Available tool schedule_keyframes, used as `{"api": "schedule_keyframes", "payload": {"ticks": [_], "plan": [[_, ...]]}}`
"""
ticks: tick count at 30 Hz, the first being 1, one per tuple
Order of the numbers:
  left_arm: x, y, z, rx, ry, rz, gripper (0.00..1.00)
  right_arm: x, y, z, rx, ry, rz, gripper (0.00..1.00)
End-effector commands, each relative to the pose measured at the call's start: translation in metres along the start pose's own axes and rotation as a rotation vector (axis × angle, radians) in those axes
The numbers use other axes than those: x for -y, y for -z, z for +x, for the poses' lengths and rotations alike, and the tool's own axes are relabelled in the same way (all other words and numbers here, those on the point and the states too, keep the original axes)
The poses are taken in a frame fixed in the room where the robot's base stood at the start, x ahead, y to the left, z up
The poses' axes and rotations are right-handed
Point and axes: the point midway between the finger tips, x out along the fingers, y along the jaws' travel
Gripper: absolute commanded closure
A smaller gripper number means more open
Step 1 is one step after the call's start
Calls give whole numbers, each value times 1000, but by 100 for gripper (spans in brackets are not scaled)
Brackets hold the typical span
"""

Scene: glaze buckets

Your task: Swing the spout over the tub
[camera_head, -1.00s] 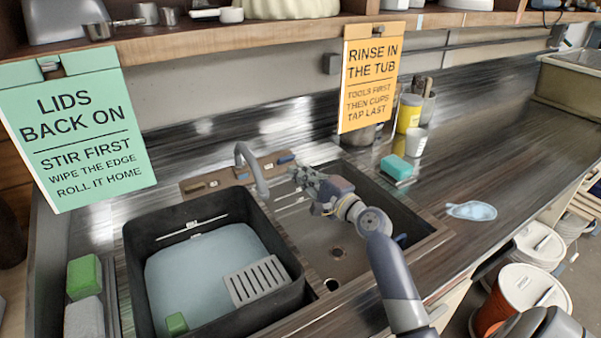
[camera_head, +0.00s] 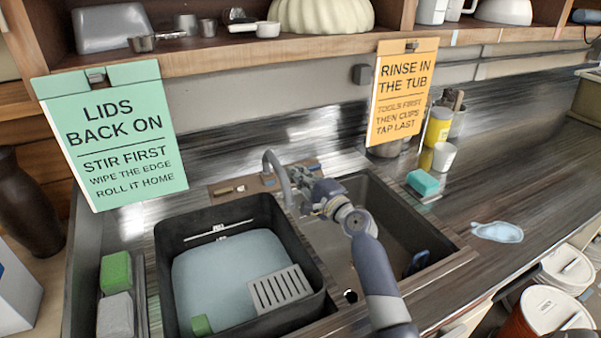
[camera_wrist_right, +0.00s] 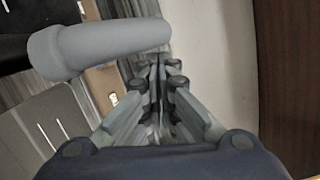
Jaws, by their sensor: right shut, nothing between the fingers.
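The grey curved spout (camera_head: 284,184) rises from the faucet plate (camera_head: 235,188) behind the sink, its end hanging near the tub's right rim. The black tub (camera_head: 166,262) holds pale blue water and stands left of the open basin. My right gripper (camera_head: 299,176) is shut and empty, just right of the spout. In the right wrist view, the spout (camera_wrist_right: 105,46) crosses the upper left, its end beside my shut fingertips (camera_wrist_right: 158,66). I cannot tell if they touch. My left gripper is not in view.
The open sink basin (camera_head: 385,225) lies under my right arm. A slotted grey rack (camera_head: 281,288) and a green block (camera_head: 202,325) are in the tub. A teal sponge (camera_head: 423,183), white cup (camera_head: 444,157) and yellow container (camera_head: 438,128) stand to the right. Signs hang from the shelf.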

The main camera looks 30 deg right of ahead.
Motion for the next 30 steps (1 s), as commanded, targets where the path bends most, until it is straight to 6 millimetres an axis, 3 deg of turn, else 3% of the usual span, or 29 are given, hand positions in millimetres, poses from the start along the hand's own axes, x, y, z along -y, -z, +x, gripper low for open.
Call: {"api": "schedule_keyframes", "payload": {"ticks": [20,30], "plan": [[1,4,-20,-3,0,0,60,-1,-14,0,-78,16,-1,100],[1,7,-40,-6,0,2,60,-4,-35,3,-135,25,-6,100]]}}
